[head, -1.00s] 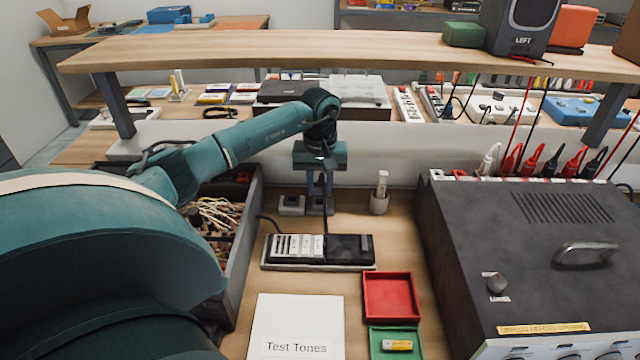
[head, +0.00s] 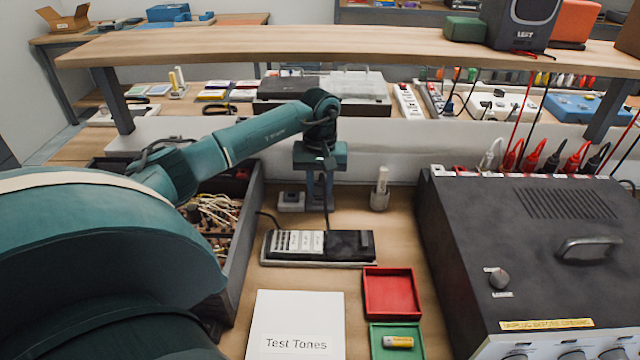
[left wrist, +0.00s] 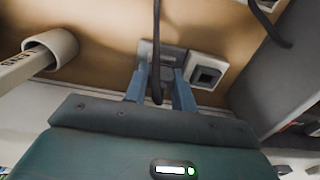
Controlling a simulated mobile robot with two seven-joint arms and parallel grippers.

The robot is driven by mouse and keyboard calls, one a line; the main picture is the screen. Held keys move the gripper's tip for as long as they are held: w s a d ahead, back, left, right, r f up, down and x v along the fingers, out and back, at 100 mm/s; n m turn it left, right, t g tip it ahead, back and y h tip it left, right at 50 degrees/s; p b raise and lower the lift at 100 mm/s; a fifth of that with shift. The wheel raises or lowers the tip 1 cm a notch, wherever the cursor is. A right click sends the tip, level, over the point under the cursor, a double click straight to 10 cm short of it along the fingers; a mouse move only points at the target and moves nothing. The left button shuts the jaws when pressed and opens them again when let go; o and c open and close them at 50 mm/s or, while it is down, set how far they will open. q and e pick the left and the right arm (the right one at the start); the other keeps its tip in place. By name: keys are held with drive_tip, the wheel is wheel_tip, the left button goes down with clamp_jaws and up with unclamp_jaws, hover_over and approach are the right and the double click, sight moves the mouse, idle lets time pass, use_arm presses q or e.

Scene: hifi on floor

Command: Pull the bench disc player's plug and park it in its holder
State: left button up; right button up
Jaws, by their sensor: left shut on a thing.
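My left gripper (head: 320,208) points down behind the black-and-white flat unit on the bench and is shut on the plug, which its fingers mostly hide. In the left wrist view the blue fingers (left wrist: 160,88) close around it, with a dark cord (left wrist: 157,60) rising between them. A grey block (left wrist: 148,47) lies at the fingertips; I cannot tell whether the plug is still seated in it. Beside it is a white block (head: 290,201) with a dark square recess, also in the left wrist view (left wrist: 198,61). I cannot tell for sure which unit is the disc player. My right gripper is not in view.
The black-and-white unit (head: 350,246) lies in front of the gripper. A small cup (head: 379,201) holding a white stick stands to its right. A large dark instrument (head: 470,230) is at right, a grey bin (head: 248,225) at left. A shelf (head: 300,50) spans above.

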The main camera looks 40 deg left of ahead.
use_arm(q)
drive_tip(key=shift+f, duration=0.15)
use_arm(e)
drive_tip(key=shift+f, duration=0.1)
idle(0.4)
use_arm(q)
drive_tip(key=o, duration=1)
wheel_tip(320, 180, up, 18)
drive_tip(key=p, duration=0.4)
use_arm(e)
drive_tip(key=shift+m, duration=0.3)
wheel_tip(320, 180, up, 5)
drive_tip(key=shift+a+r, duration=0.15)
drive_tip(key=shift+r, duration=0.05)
